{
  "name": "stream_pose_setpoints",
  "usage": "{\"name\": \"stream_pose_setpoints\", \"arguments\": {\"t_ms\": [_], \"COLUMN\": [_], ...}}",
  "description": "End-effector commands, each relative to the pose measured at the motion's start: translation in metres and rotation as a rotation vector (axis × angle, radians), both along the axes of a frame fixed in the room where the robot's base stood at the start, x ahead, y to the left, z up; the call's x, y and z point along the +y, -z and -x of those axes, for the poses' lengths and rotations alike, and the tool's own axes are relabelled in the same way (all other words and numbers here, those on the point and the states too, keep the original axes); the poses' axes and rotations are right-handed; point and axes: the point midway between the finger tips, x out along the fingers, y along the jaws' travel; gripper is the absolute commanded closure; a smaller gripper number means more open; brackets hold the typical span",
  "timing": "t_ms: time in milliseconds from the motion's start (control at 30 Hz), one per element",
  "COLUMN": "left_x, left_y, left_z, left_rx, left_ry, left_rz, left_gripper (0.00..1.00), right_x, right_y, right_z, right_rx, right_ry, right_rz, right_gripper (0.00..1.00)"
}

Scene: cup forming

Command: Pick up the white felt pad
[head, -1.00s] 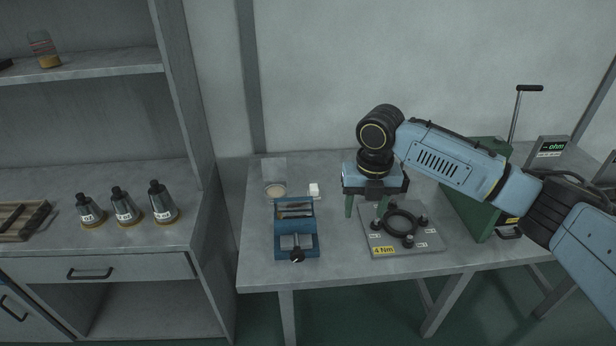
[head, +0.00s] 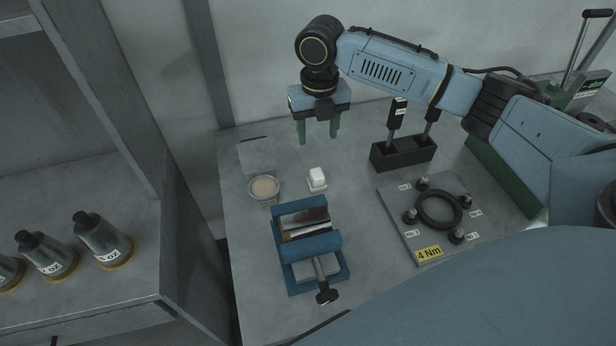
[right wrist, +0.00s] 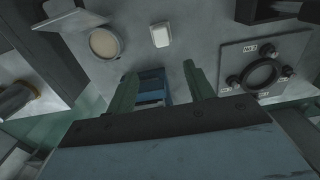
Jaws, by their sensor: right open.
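The white felt pad (head: 317,175) is a small white block on the grey table, just behind the blue vise. It also shows in the right wrist view (right wrist: 160,34), beyond my fingertips and between their lines. My right gripper (head: 318,141) has two green fingers pointing down, spread apart and empty. In the head view it hangs above the table, behind the pad and apart from it. In the right wrist view the open fingers (right wrist: 158,78) show with nothing between them but the vise farther below. My left gripper is not in view.
A blue vise (head: 306,242) stands in front of the pad, and a round dish (head: 264,188) with a tan top is to its left. To the right are a black holder (head: 403,152) with upright tools and a plate with a black ring (head: 438,209). Bottles (head: 102,240) stand on the left shelf.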

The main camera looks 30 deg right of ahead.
Motion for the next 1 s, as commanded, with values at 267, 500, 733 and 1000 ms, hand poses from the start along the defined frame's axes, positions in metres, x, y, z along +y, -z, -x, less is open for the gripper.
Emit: {"name": "stream_pose_setpoints", "arguments": {"t_ms": [267, 500, 733, 1000], "left_x": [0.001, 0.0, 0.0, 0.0], "left_y": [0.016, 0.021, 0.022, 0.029], "left_z": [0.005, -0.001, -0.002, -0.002], "left_rx": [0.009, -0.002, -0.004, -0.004], "left_ry": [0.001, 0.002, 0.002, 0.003], "left_rz": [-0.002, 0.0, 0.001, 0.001], "left_gripper": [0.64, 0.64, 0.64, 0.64], "right_x": [0.0, 0.0, -0.001, -0.006], "right_y": [0.033, 0.078, 0.095, 0.133], "right_z": [0.001, 0.0, 0.0, 0.003], "right_rx": [0.003, 0.002, 0.0, 0.002], "right_ry": [0.001, 0.001, 0.0, 0.001], "right_rz": [0.001, 0.0, 0.0, 0.0], "right_gripper": [0.47, 0.47, 0.47, 0.47]}}
